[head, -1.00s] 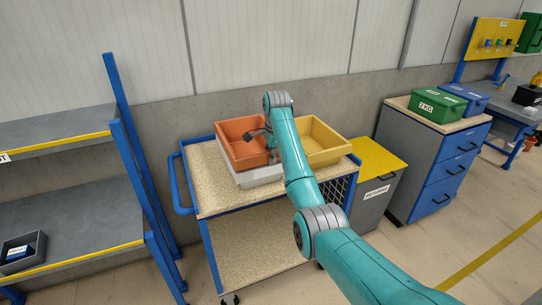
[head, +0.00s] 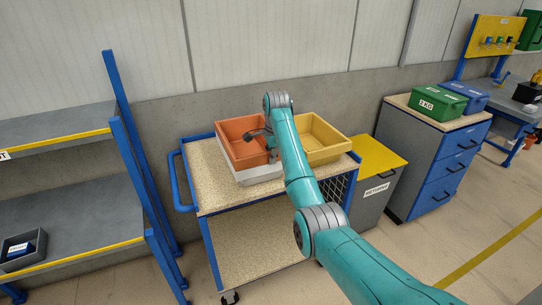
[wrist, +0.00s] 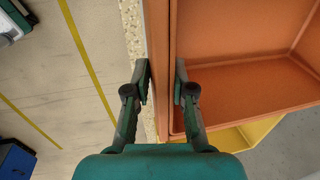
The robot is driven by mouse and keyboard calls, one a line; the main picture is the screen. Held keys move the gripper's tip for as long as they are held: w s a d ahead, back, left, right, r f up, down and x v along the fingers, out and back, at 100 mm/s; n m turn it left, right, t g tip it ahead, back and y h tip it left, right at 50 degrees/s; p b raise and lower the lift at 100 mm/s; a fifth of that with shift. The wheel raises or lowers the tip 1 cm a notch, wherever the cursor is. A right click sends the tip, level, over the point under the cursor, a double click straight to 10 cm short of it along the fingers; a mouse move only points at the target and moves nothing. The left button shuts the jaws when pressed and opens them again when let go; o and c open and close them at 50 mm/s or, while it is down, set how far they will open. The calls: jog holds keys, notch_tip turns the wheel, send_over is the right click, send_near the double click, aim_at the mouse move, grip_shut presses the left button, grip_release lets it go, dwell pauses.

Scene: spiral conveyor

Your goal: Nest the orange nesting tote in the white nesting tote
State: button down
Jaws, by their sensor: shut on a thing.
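The orange nesting tote (head: 236,134) is upright on the cart at the back. The white nesting tote (head: 262,175) shows as a pale band below its front and right sides. The orange tote is directly over it, its lower part seemingly within the white rim; how deep it sits is hidden. My gripper (wrist: 161,82) is shut on a side wall of the orange tote, one finger inside and one outside. In the head view my arm hides part of the gripper and the orange tote's right side.
A yellow tote (head: 322,140) stands close on the right on the same cart (head: 215,187). The cart top is bare at left and front. A yellow-topped returns bin (head: 376,160) and a drawer cabinet (head: 432,165) stand right. A blue-framed shelf (head: 75,205) stands left.

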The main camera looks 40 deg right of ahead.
jog(key=shift+f, duration=0.15)
jog(key=c, duration=0.9)
grip_release()
notch_tip(320, 180, up, 7)
jog(key=s, duration=0.1)
jog(key=shift+s+a, duration=0.15)
jog(key=shift+s, duration=0.05)
